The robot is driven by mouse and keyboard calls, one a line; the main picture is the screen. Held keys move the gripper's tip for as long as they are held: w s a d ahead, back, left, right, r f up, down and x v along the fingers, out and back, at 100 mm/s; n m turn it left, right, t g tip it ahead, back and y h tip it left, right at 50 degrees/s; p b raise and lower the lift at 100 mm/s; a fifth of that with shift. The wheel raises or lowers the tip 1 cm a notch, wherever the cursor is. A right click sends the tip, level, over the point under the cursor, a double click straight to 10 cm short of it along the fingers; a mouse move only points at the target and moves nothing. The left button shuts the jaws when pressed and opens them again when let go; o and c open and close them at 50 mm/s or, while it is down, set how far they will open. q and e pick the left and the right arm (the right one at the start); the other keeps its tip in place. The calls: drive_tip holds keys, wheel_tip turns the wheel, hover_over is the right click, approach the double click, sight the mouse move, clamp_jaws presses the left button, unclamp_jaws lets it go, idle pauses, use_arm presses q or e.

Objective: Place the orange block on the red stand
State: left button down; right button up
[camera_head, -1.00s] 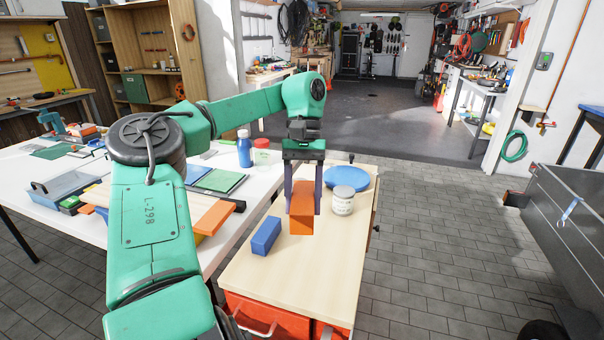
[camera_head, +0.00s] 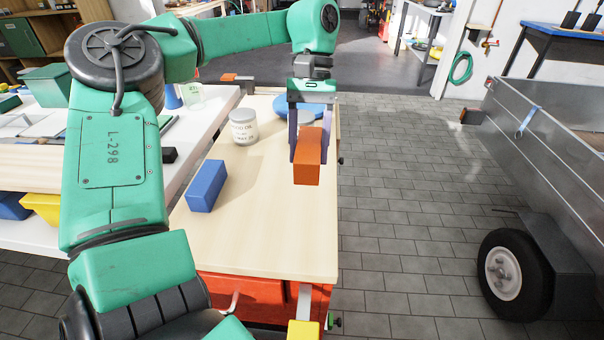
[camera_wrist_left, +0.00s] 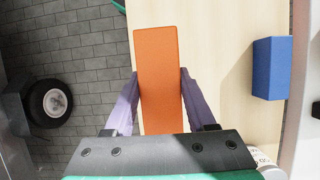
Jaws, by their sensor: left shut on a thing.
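The orange block (camera_head: 308,162) is an upright oblong held between the fingers of my left gripper (camera_head: 308,140). It appears above the wooden top, near its right edge. In the left wrist view the orange block (camera_wrist_left: 158,75) lies between the two purple-grey fingers (camera_wrist_left: 160,100), close to the bench edge. I cannot tell the height of its lower end above the wood. I make out no separate red stand on the bench top. My right gripper is not in view.
The wooden bench top (camera_head: 255,235) has red drawers (camera_head: 250,290) below. A blue block (camera_head: 207,186) and a white can (camera_head: 243,127) stand left of the gripper; a blue disc (camera_head: 290,104) lies behind. The front of the top is clear. A grey trailer (camera_head: 555,140) stands right.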

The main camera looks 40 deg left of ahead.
use_arm(q)
wheel_tip(320, 180, down, 10)
drive_tip(key=shift+r+b, duration=0.15)
drive_tip(key=shift+b, duration=0.3)
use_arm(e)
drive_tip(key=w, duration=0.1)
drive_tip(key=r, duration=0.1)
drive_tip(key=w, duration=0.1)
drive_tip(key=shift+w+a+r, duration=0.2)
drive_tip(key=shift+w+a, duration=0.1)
use_arm(q)
drive_tip(key=shift+s, duration=0.1)
drive_tip(key=shift+c, duration=1.1)
unclamp_jaws()
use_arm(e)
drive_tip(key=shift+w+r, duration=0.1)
